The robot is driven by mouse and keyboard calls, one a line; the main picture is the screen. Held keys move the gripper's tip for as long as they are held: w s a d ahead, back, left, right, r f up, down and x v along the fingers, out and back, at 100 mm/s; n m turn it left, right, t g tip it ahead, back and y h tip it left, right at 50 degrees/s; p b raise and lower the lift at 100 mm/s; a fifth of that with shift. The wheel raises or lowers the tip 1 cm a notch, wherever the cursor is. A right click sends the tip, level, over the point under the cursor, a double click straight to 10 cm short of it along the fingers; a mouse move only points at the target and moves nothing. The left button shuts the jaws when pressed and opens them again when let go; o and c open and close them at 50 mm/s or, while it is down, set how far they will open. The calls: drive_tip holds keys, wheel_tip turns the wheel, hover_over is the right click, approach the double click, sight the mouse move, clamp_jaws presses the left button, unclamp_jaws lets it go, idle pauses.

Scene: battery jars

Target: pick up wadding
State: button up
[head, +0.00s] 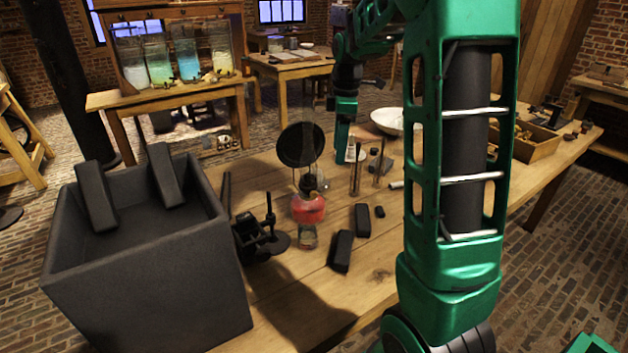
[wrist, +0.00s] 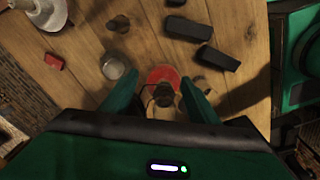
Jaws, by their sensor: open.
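I cannot tell for certain which thing is the wadding. Dark blocks lie on the table: one (head: 342,251) near the front, one (head: 362,220) behind it, and a small dark piece (head: 380,211) to its right. The two larger blocks also show in the wrist view (wrist: 218,58) (wrist: 188,28), above and right of my fingers. My gripper (wrist: 158,79) is open, with nothing clearly held. A red round thing (wrist: 162,73) with a dark part over it shows between and beyond the fingers. In the head view my arm's end is above the table's far side.
A lamp with a red body (head: 309,208) and a dark round disc (head: 301,145) stand among the tools. A dark bin (head: 150,290) holding dark blocks is at left. A glass vessel (wrist: 113,68) shows beside my left finger. The front tabletop is mostly clear.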

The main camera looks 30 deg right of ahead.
drive_tip(key=w+f+n, duration=0.2)
drive_tip(key=w+n, duration=0.1)
drive_tip(key=w, duration=0.2)
drive_tip(key=w+f+n, duration=0.2)
drive_tip(key=w+n, duration=0.2)
drive_tip(key=w+d+f+n, duration=0.1)
drive_tip(key=w+f+n, duration=0.2)
drive_tip(key=w, duration=0.2)
drive_tip(key=shift+w, duration=0.3)
drive_tip(key=shift+w+f+n, duration=0.1)
drive_tip(key=shift+f+n, duration=0.2)
wheel_tip(320, 180, down, 10)
drive_tip(key=c, duration=1.1)
